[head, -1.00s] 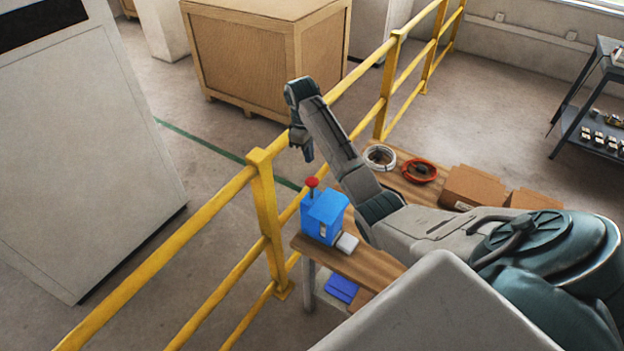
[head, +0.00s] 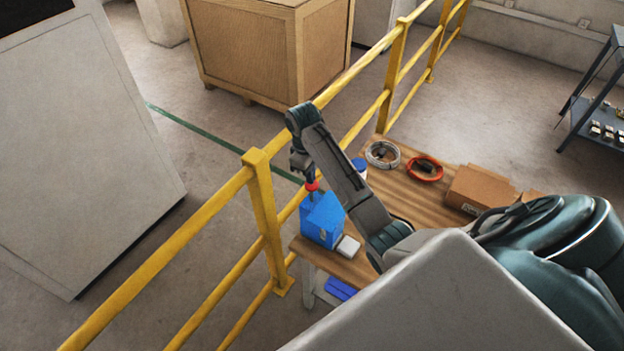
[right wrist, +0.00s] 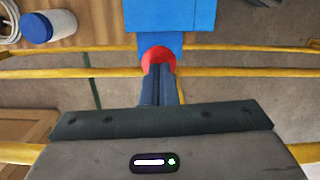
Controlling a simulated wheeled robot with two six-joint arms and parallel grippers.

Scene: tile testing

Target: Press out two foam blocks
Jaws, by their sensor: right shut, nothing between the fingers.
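A blue press (head: 322,222) stands at the near left end of the wooden table, with a red knob (head: 312,187) on top. My right gripper (head: 309,179) is shut and empty, its fingertips right at the knob. In the right wrist view the shut fingers (right wrist: 157,74) overlap the red knob (right wrist: 159,54), with the blue press (right wrist: 170,18) beyond it. Whether they touch the knob, I cannot tell. A small pale block (head: 348,247) lies against the front of the press. My left gripper is not in view.
A yellow railing (head: 262,205) runs close behind the press. On the wooden table (head: 402,203) are a white coil (head: 382,154), a red coil (head: 426,169) and a cardboard box (head: 480,188). A white tub with a blue lid (right wrist: 38,27) stands near my forearm.

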